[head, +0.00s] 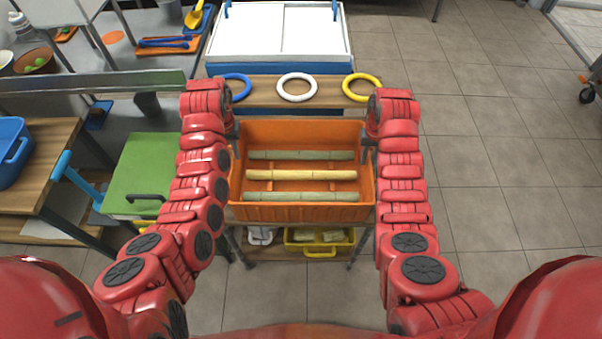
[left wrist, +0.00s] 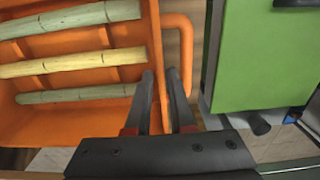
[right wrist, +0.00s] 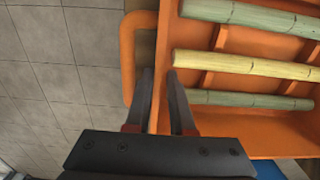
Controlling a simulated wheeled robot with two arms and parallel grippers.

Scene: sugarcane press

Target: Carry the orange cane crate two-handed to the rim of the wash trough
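The orange crate (head: 303,212) stands level on a small stand in the middle of the head view. Two green canes and a yellow cane (head: 300,175) lie across inside it. My left gripper (left wrist: 161,76) is open at the crate's left side, its fingers on either side of the side wall, with the orange loop handle (left wrist: 187,60) just outside. My right gripper (right wrist: 160,76) is open in the same way at the right wall, beside the other loop handle (right wrist: 127,60). Whether the fingers touch the walls is unclear. I cannot pick out the wash trough with certainty.
Blue, white (head: 297,87) and yellow rings lie on a wooden board behind the crate, before a white-lidded box (head: 280,35). A green-topped unit (head: 150,172) stands close at left. A yellow bin (head: 320,241) sits below the crate. Tiled floor (head: 490,150) at right is clear.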

